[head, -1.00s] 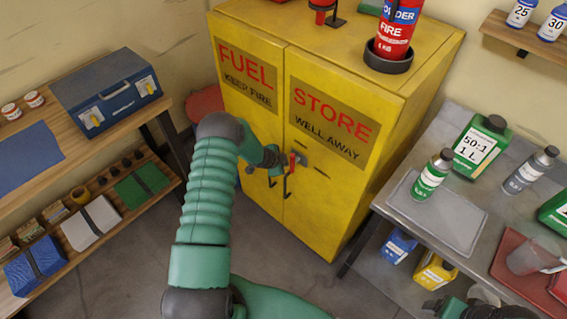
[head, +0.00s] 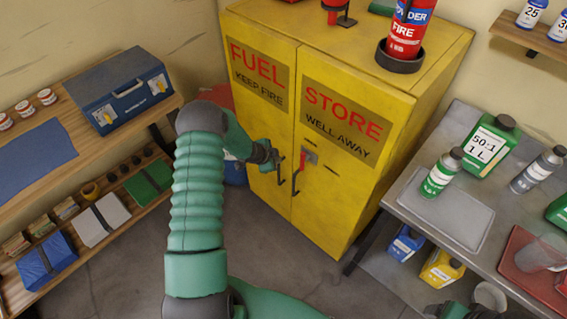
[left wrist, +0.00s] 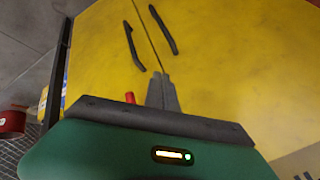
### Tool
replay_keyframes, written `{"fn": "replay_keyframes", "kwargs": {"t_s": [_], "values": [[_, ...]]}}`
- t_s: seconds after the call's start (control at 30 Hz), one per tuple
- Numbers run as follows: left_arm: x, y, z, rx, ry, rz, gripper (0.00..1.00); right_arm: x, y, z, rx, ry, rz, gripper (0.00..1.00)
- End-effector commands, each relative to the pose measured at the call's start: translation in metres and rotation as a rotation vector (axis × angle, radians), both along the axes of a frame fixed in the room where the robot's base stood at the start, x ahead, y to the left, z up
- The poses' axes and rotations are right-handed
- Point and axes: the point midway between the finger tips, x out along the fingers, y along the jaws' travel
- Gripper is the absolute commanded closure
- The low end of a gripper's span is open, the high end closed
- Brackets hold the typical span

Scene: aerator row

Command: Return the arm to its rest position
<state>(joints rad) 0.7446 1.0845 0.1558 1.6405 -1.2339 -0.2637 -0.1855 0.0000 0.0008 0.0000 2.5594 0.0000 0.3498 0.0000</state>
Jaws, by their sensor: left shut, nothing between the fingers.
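My left arm reaches up the middle of the head view to the yellow fuel cabinet (head: 330,200). My left gripper (head: 274,158) is shut and empty, just left of the cabinet's dark door handles (head: 296,176). The left wrist view shows its fingertips (left wrist: 161,90) together in front of the yellow doors, with two dark handles (left wrist: 162,30) beyond. A red lever (head: 303,160) sits on the right door by the handles. Both doors look closed. Dark parts of my right gripper (head: 452,309) show at the bottom right edge; its fingers are unclear.
A shelf unit with a blue toolbox (head: 128,97) stands at left. A grey bench with a green jug (head: 488,146) and bottles stands at right, with a red tray (head: 530,270). A fire extinguisher (head: 407,30) stands on the cabinet. Floor between is open.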

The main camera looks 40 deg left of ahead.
Motion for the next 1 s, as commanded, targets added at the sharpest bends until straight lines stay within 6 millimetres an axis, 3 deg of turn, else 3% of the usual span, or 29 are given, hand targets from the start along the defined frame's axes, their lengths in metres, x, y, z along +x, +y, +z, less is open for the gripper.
{"fn": "replay_keyframes", "kwargs": {"t_s": [0.1,0.27,0.37,0.43,0.57,0.67,0.73,0.8,0.9,1.0], "values": [[-0.010,0.010,0.017,0.000,-0.001,0.002,1.00,0.000,0.000,0.007,0.000,0.000,0.000,0.25],[-0.014,0.013,0.021,-0.001,0.001,0.003,1.00,0.000,0.000,0.008,0.000,0.000,0.000,0.25],[-0.013,0.010,0.024,-0.002,0.003,0.006,1.00,0.000,0.000,0.008,0.000,0.000,0.000,0.25],[-0.009,-0.001,0.037,-0.001,0.013,0.029,1.00,0.000,0.000,0.008,0.000,0.000,0.000,0.25],[-0.013,-0.055,0.091,-0.014,0.068,0.160,1.00,0.000,0.000,0.008,0.000,0.000,0.000,0.25],[-0.048,-0.116,0.138,-0.059,0.133,0.322,1.00,0.000,0.000,0.008,0.000,0.000,0.000,0.25],[-0.087,-0.160,0.163,-0.112,0.186,0.435,1.00,0.000,0.000,0.008,0.000,0.000,0.000,0.25],[-0.129,-0.198,0.177,-0.176,0.242,0.533,1.00,0.000,0.000,0.008,0.000,0.000,0.000,0.25],[-0.179,-0.237,0.187,-0.259,0.314,0.629,1.00,0.000,0.000,0.008,0.000,0.000,0.000,0.25],[-0.208,-0.259,0.190,-0.313,0.364,0.682,1.00,0.000,0.000,0.008,0.000,0.000,0.000,0.25]]}}
